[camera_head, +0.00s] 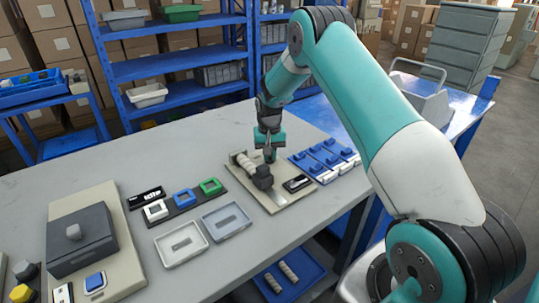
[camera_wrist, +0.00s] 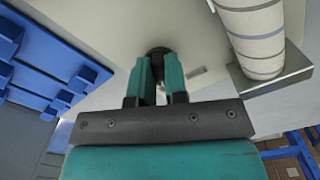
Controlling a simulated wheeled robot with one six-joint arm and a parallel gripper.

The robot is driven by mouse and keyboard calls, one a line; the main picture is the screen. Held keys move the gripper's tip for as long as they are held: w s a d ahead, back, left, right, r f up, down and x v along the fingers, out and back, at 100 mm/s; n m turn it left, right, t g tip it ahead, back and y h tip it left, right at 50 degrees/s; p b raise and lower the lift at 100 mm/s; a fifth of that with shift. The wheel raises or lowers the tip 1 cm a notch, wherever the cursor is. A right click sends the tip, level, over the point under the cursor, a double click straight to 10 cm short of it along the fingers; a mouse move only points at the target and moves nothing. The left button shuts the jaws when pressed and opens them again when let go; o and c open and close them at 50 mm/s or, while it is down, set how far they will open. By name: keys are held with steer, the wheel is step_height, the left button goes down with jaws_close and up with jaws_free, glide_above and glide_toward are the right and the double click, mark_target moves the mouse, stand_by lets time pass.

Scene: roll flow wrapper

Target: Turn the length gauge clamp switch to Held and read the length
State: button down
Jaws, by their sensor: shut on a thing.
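The length gauge is a beige plate (camera_head: 291,205) on the grey table, bearing a striped roll (camera_head: 243,163) against a dark block (camera_head: 262,178). A small black display (camera_head: 297,184) lies on its right side; its reading is too small to make out. My gripper (camera_head: 269,155) points down at the far side of the plate. In the wrist view my gripper (camera_wrist: 160,66) has its two teal fingers closed about a round black knob (camera_wrist: 158,51), which looks like the clamp switch. The fingers partly hide it, and its setting cannot be read. The roll (camera_wrist: 250,38) shows at upper right there.
A blue rack (camera_head: 325,158) with blue and white pieces stands close right of the gauge. Left are two grey trays (camera_head: 181,243), a dark strip with coloured frames (camera_head: 183,200) and a grey machine (camera_head: 82,242). The table's left rear is clear.

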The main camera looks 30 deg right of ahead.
stand_by(0.3)
steer(key=c, duration=1.1)
jaws_free()
steer(key=shift+c, duration=0.2)
step_height(320, 180, up, 18)
steer(key=b, duration=0.1)
steer(key=shift+f, duration=0.25)
